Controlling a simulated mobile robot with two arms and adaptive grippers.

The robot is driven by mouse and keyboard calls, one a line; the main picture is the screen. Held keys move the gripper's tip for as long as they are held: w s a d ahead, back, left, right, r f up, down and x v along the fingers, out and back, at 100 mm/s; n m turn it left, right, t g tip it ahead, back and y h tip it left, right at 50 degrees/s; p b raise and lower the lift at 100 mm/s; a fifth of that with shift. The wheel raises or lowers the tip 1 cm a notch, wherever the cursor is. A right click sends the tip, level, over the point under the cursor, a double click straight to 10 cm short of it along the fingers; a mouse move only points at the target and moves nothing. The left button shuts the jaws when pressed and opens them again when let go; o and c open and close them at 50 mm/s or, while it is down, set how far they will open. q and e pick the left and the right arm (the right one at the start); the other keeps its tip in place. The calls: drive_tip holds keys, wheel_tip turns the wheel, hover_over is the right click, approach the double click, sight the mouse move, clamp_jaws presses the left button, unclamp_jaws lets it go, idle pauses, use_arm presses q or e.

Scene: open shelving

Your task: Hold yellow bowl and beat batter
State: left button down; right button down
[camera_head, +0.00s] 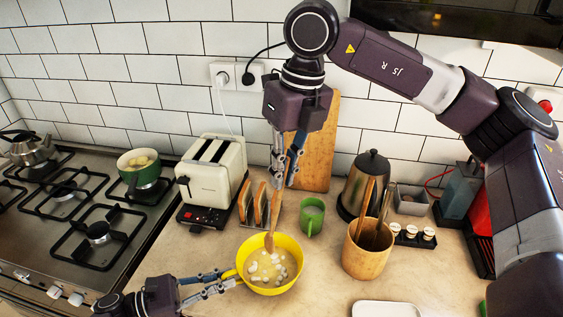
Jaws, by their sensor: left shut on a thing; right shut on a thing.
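The yellow bowl (297,279) stands on the counter and holds pale batter (268,277) with white lumps. My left gripper (232,281) comes in low from the left and is shut on the bowl's left side, at its handle or rim. My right gripper (284,180) is above the bowl, pointing down, and is shut on a wooden spoon (271,226). The spoon slants down into the bowl, and its lower end is at the batter near the back rim. How deep it reaches is hard to tell.
A green mug (311,217), toast rack (243,203) and toaster (213,167) stand behind the bowl. A wooden utensil pot (366,254) and kettle (364,180) are to the right. A white tray (387,309) lies at the front. The stove (60,230) is left.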

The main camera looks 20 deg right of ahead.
wheel_tip(320, 180, down, 10)
idle(0.7)
drive_tip(key=shift+d+r, duration=0.1)
drive_tip(key=shift+d, duration=0.05)
idle(0.5)
